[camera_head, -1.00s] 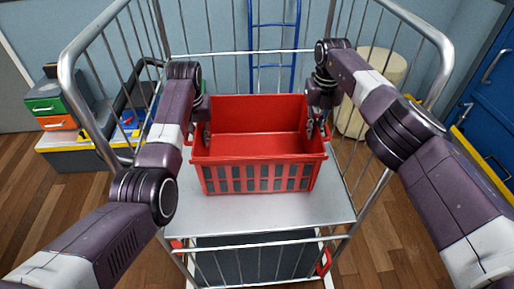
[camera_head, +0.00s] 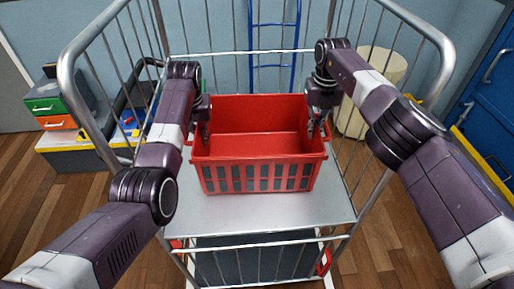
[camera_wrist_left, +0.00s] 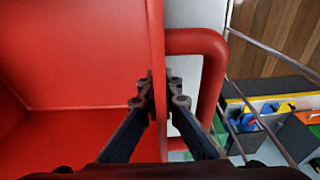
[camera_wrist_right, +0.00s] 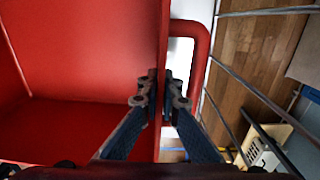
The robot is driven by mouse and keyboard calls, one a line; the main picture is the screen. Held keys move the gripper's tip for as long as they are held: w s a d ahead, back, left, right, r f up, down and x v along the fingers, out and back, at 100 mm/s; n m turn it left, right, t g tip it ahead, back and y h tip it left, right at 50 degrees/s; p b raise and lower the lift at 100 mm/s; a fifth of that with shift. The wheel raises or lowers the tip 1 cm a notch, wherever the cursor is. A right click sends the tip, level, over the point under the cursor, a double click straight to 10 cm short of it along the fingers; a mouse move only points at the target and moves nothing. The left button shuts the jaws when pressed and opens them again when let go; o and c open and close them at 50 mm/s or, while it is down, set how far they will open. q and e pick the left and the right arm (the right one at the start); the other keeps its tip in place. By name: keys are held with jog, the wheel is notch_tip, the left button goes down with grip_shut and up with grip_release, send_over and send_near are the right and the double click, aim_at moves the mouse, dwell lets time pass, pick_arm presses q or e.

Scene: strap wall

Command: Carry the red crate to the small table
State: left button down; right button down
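The red crate (camera_head: 258,171) is empty and stands upright on the grey shelf of a wire-sided trolley (camera_head: 258,216). My left gripper (camera_head: 204,133) is at the crate's left side wall. In the left wrist view its fingers (camera_wrist_left: 163,98) close on both faces of the wall, beside the red side handle (camera_wrist_left: 213,80). My right gripper (camera_head: 318,127) is at the right side wall. In the right wrist view its fingers (camera_wrist_right: 162,97) pinch that wall beside the other handle (camera_wrist_right: 202,60). I cannot make out the small table.
Tubular trolley side frames (camera_head: 66,82) rise left and right of my arms, with a low front rail (camera_head: 262,239). A blue ladder-like frame (camera_head: 274,66) stands behind. A drawer unit (camera_head: 55,107) is at left, a cream cylinder (camera_head: 372,85) and blue cabinet (camera_head: 490,105) at right.

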aim_at(199, 128)
pick_arm(q)
jog(key=shift+r, duration=0.2)
pick_arm(e)
jog(key=shift+r, duration=0.25)
